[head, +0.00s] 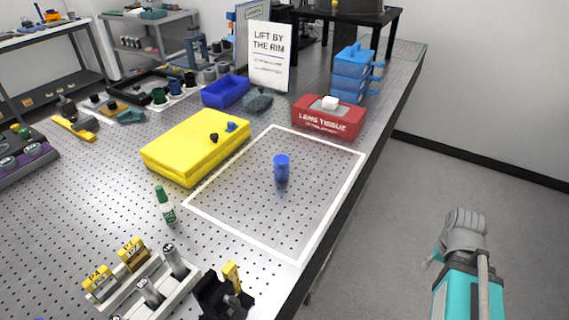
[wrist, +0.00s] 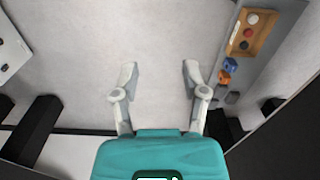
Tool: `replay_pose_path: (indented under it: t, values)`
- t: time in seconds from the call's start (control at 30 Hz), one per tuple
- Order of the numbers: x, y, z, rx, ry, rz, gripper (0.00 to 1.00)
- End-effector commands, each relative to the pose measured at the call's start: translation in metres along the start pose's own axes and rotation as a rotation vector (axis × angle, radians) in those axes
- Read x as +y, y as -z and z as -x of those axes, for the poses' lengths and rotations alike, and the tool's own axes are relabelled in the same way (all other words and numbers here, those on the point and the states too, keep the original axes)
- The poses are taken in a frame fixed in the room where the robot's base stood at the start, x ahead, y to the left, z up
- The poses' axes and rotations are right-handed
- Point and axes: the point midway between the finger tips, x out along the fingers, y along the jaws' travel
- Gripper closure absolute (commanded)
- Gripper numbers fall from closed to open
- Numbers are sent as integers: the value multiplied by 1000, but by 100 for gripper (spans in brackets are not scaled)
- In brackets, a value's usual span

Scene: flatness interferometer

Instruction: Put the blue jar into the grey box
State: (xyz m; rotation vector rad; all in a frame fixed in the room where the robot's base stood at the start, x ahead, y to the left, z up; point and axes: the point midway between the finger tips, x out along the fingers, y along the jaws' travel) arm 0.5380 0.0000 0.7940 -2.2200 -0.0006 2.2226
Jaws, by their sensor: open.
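The blue jar (head: 281,168) stands upright on the perforated metal table, inside a white taped outline (head: 332,228). I cannot pick out a grey box for certain in either view. A small dark grey-green object (head: 258,101) lies behind the outline, but its form is unclear. My gripper (head: 464,222) is at the lower right in the head view, beyond the table's right edge and over the floor, well apart from the jar. In the wrist view my gripper (wrist: 158,75) has its two fingers spread with nothing between them; the jar does not show there.
A yellow box (head: 195,147) lies left of the outline. Behind are a blue bin (head: 226,91), a red tissue box (head: 328,117), stacked blue trays (head: 351,72) and a sign (head: 269,57). A green-capped bottle (head: 165,204) and a holder rack (head: 150,292) stand nearer. The outline's inside is otherwise clear.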

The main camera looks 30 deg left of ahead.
Motion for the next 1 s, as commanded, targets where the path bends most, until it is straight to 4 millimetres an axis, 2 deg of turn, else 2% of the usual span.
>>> replay_pose_path:
  t: [0.37,0.6,0.63,0.87,1.0]
  values:
    - [0,0,0,0,0,0,43]
    - [-6,4,7,0,0,25,0]
    - [-8,5,9,0,0,34,0]
    - [-36,23,39,0,0,171,0]
    - [-68,37,66,0,0,302,0]
